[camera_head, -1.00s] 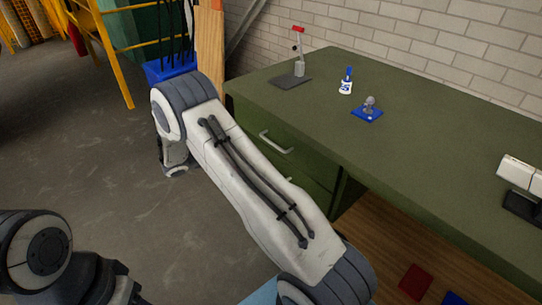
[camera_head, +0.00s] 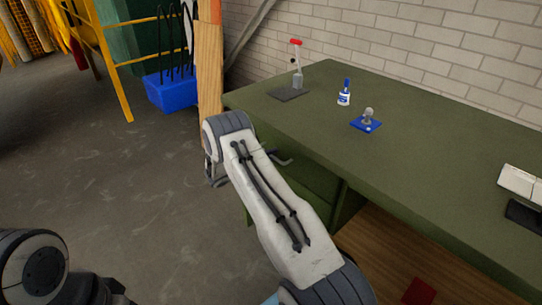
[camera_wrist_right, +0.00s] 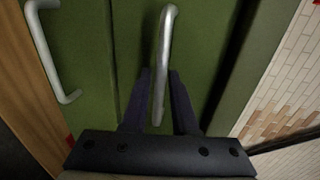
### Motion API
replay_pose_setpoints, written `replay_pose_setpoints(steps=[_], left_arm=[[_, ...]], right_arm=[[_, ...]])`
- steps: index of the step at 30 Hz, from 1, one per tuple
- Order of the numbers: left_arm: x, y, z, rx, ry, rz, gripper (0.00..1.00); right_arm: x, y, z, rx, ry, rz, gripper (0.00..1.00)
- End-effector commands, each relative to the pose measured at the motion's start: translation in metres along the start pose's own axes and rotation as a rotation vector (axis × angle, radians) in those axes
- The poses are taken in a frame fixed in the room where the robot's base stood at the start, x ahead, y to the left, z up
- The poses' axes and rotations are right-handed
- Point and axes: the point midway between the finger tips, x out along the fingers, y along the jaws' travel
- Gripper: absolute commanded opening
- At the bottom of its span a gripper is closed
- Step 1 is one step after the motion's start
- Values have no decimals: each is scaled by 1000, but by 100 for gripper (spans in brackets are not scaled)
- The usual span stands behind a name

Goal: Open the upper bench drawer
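The green bench has drawers in its front. The upper drawer's metal handle (camera_head: 283,160) shows just right of my right forearm in the head view, and the drawer looks closed. In the right wrist view, this handle (camera_wrist_right: 165,50) lies between the two dark fingers of my right gripper (camera_wrist_right: 161,95). The fingers are apart, one on each side of the bar, with a gap beside it. A second drawer handle (camera_wrist_right: 52,60) is at the left of the wrist view. In the head view my right forearm hides the right gripper and much of the drawer fronts. I do not see my left gripper.
The bench top (camera_head: 420,155) holds a red-handled tool on a dark plate (camera_head: 293,90), a blue-capped bottle (camera_head: 344,95), a small blue-based part (camera_head: 367,122) and a white device (camera_head: 520,185). A blue bin (camera_head: 172,92) stands behind left. Floor at left is clear.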

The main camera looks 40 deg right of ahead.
Motion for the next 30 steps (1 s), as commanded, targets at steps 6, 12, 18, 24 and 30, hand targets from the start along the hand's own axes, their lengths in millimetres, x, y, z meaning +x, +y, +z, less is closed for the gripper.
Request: replay_pose_setpoints(steps=[6,12,18,24,30], left_arm=[[0,0,0,0,0,0,50],[0,0,0,0,0,0,50],[0,0,0,0,0,0,50],[0,0,0,0,0,0,50],[0,0,0,0,0,0,50]], right_arm=[[2,0,0,0,0,0,27],[2,0,0,0,0,0,0],[2,0,0,0,0,0,0],[1,0,0,0,0,0,0],[1,0,0,0,0,0,0]])
